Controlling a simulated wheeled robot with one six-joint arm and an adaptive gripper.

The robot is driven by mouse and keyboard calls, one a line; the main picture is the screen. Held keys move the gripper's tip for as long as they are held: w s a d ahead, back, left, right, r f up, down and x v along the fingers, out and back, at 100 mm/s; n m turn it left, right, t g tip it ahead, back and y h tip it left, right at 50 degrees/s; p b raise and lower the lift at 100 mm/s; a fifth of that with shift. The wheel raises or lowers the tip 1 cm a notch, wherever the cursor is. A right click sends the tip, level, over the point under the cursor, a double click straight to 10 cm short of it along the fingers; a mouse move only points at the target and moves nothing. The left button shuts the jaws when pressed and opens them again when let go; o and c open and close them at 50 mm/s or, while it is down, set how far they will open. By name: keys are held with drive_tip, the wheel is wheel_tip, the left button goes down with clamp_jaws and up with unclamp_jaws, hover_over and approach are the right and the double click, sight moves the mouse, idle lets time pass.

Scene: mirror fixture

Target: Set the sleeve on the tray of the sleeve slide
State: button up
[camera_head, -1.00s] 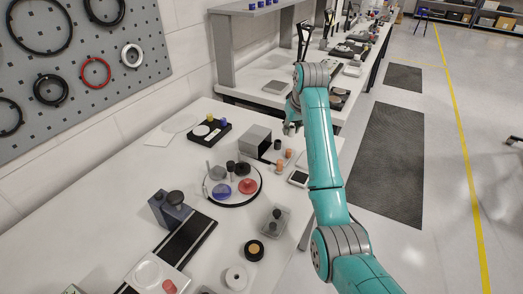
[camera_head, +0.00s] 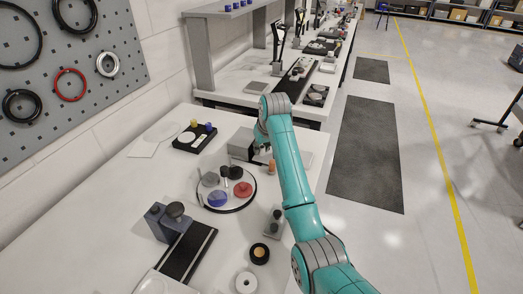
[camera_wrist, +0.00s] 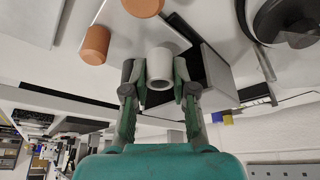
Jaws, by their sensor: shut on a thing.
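A pale grey sleeve (camera_wrist: 160,62) is between the two fingers of my gripper (camera_wrist: 160,80) in the wrist view, with a finger against each side. In the head view my gripper (camera_head: 263,147) is low over the near bench, beside a grey box-shaped unit (camera_head: 240,142); my arm hides part of this spot. The same grey unit (camera_wrist: 218,78) shows right of the sleeve in the wrist view, with a black part close behind the sleeve. This may be the sleeve slide, but I cannot tell for sure. Whether the sleeve touches anything below is unclear.
An orange cylinder (camera_head: 271,167) stands near my gripper; it seems to show in the wrist view (camera_wrist: 95,45) too. A round tray (camera_head: 241,206) with discs and knobs is nearer. A dark track (camera_head: 189,250) with a knobbed block (camera_head: 165,222) lies front left.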

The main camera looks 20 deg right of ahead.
drive_tip(key=shift+f, duration=0.6)
drive_tip(key=shift+f, duration=0.1)
drive_tip(key=o, duration=0.5)
drive_tip(key=v, duration=1.2)
